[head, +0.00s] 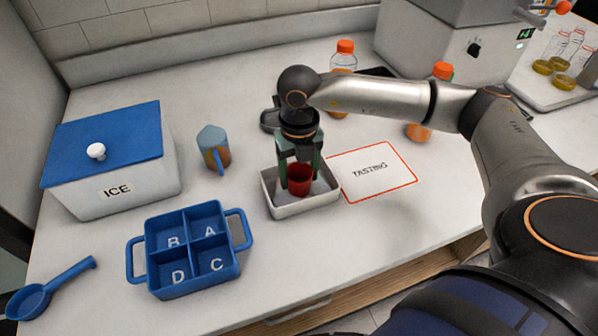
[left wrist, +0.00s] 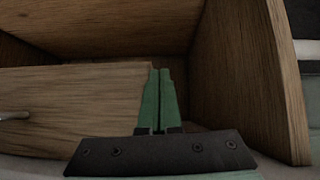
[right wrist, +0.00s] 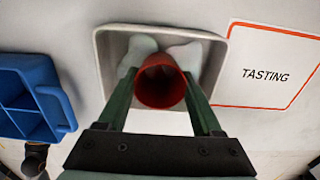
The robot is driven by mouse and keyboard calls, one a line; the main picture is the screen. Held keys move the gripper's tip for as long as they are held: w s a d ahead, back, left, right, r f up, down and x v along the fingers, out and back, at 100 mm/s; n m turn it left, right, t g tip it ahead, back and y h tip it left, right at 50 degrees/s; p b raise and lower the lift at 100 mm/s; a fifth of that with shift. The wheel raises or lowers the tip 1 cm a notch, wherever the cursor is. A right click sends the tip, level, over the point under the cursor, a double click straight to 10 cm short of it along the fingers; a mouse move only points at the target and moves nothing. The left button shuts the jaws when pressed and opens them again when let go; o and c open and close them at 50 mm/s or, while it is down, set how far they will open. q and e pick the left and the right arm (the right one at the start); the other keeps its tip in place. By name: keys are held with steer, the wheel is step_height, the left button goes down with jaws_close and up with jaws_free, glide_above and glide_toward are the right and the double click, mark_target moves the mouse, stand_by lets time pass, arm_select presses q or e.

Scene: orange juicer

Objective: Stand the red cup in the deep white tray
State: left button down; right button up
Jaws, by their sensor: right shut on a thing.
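The red cup (head: 299,180) is upright between the fingers of my right gripper (head: 300,176), which is shut on it. It is within the outline of the deep white tray (head: 305,206), with its lower part at or below the rim level. I cannot tell whether its base touches the tray floor. In the right wrist view the cup (right wrist: 160,82) shows its open mouth between both green fingers, with the tray (right wrist: 103,62) behind it. My left gripper (left wrist: 160,98) shows only in the left wrist view, fingers together and empty, in front of wooden panels.
A TASTING card (head: 371,171) lies right of the tray. Orange-capped bottles (head: 343,57) stand behind. The counter front is clear.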

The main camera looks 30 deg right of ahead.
steer(key=shift+f, duration=0.25)
steer(key=o, duration=1.3)
steer(key=shift+r, duration=0.1)
steer(key=shift+r, duration=0.1)
step_height(320, 180, up, 12)
steer(key=shift+r, duration=0.1)
